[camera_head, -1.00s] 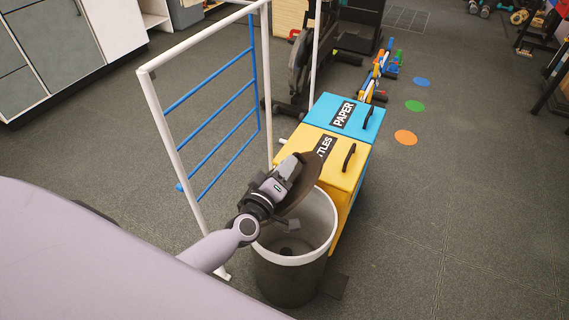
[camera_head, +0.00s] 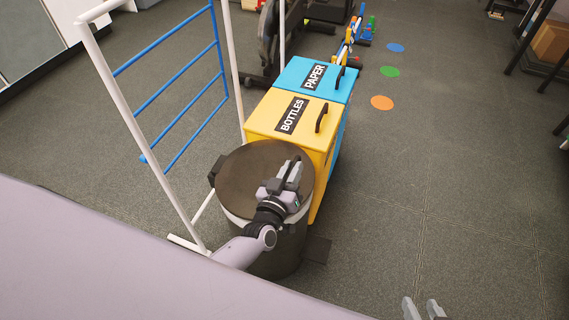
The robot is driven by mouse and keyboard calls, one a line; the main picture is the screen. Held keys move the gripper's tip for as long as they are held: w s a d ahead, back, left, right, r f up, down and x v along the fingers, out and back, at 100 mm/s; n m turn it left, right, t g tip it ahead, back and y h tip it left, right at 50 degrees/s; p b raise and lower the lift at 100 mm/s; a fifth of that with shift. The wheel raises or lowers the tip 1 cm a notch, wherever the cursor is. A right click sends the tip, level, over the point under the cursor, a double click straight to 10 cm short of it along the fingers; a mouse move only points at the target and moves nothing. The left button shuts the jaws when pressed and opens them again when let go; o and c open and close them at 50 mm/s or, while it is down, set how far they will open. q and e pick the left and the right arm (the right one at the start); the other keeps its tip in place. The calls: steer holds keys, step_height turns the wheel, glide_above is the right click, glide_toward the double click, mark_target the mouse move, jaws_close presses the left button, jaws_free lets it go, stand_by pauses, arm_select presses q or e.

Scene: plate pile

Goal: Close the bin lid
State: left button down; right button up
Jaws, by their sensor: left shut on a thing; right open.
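The bin (camera_head: 285,262) is a dark round container with a pale rim, standing in front of the yellow box. Its dark brown round lid (camera_head: 243,168) lies about flat over the bin's mouth and hides the inside. My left gripper (camera_head: 289,174) is over the right part of the lid, shut on it; the exact contact between fingers and lid is hard to see. My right gripper (camera_head: 424,310) shows only its fingertips at the bottom edge, open and empty, away from the bin.
A yellow box marked BOTTLES (camera_head: 268,118) and a blue box marked PAPER (camera_head: 293,74) stand right behind the bin. A white frame with blue bars (camera_head: 190,88) stands to the left. The floor (camera_head: 440,190) on the right is clear, with coloured dots.

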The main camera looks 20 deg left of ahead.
arm_select(q)
step_height(320, 180, down, 2)
steer(key=shift+f+m+b, duration=0.1)
steer(key=shift+m+b, duration=0.3)
steer(key=shift+a+f, duration=0.1)
steer(key=shift+s+a+f, duration=0.1)
steer(key=shift+f, duration=0.05)
steer(key=c, duration=1.1)
jaws_free()
